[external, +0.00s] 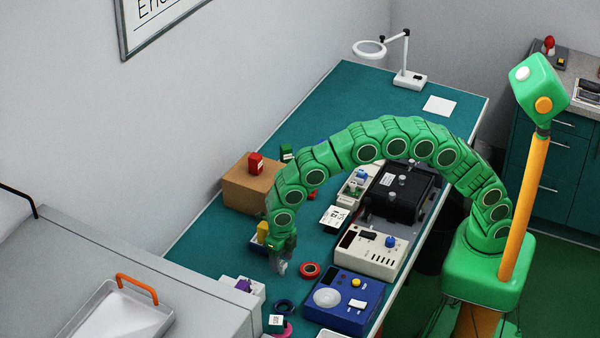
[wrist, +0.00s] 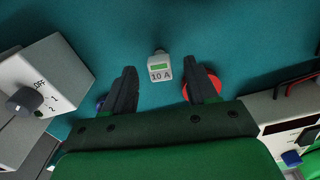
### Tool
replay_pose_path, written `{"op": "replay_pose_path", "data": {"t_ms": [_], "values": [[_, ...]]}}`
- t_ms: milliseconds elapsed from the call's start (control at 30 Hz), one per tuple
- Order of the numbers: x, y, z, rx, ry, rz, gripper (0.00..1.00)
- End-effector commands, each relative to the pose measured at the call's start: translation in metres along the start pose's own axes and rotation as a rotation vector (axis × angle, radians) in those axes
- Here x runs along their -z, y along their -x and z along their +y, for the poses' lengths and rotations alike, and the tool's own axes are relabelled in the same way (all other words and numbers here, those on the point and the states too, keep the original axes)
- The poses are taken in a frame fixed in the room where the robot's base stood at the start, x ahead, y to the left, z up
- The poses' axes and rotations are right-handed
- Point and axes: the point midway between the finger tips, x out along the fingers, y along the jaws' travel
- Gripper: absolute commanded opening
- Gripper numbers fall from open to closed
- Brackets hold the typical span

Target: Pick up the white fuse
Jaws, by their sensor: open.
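The white fuse (wrist: 160,67) is a small block marked "10 A" with a green stripe. In the wrist view it lies on the teal tabletop, its grey narrow end pointing away. My gripper (wrist: 164,83) is open, with one dark finger to each side of the fuse in the picture and clear gaps between. I cannot tell how far above the table the fingertips are. In the external view my gripper (external: 281,262) hangs low over the table, and I cannot make out the fuse there for sure.
A red tape roll (external: 310,270) lies right of my gripper; it also shows behind the right finger (wrist: 212,87). A white switch box (wrist: 38,90) stands left. A cream instrument (external: 370,256) and a blue one (external: 343,302) stand right. A cardboard box (external: 240,193) stands behind.

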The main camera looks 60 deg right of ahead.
Motion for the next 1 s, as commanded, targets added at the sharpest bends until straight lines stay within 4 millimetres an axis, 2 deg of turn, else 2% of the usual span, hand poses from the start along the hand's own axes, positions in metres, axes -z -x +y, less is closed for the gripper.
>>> {"op": "replay_pose_path", "data": {"t_ms": [100, 200, 433, 800, 1000], "values": [[0.002, -0.019, 0.000, 0.003, 0.000, 0.002, 0.57], [0.002, -0.028, 0.000, 0.002, 0.000, 0.002, 0.57], [0.001, -0.029, 0.000, 0.001, 0.000, 0.000, 0.57], [0.001, -0.028, 0.000, 0.000, 0.000, 0.000, 0.02], [0.001, -0.028, 0.000, 0.000, 0.000, 0.000, 0.02]]}}
